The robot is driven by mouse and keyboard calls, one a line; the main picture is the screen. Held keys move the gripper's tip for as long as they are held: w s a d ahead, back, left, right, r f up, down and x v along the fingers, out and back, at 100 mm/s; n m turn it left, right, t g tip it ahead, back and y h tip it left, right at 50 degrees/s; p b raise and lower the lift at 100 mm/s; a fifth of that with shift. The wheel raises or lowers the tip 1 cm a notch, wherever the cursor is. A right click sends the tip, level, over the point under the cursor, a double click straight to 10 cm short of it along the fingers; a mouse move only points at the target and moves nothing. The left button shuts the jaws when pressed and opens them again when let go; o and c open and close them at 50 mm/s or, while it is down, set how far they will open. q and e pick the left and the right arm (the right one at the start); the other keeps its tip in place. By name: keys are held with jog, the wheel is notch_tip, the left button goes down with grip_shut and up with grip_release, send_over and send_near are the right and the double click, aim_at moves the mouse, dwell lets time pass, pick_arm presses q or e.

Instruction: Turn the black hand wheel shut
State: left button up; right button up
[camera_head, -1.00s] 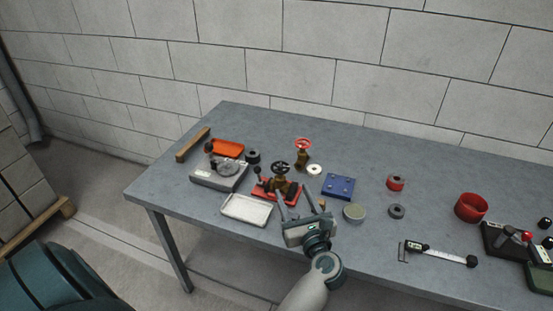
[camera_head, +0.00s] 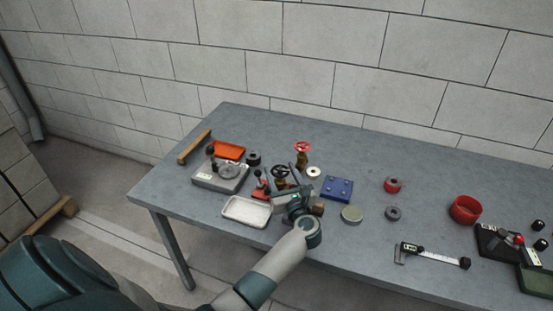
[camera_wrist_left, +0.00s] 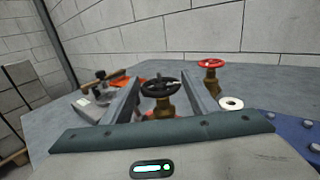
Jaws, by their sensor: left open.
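The black hand wheel (camera_head: 281,171) sits on top of a brass valve on a red base (camera_head: 260,188), near the middle of the table. My left gripper (camera_head: 282,183) is open, close in front of the valve, and its body hides part of the valve and base. In the left wrist view the black hand wheel (camera_wrist_left: 160,87) shows between the two spread fingers of my left gripper (camera_wrist_left: 158,98), a little beyond them. I cannot tell whether a finger touches the wheel. My right gripper is not in view.
A brass valve with a red wheel (camera_head: 303,148) stands behind. A white tray (camera_head: 246,221), grey device (camera_head: 220,187), blue block (camera_head: 337,188) and round tin (camera_head: 351,214) surround the gripper. A caliper (camera_head: 434,256) lies right.

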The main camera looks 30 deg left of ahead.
pick_arm(q)
jog(key=shift+p+x, duration=0.55)
jog(key=shift+x, duration=2.15)
jog(key=c, duration=0.8)
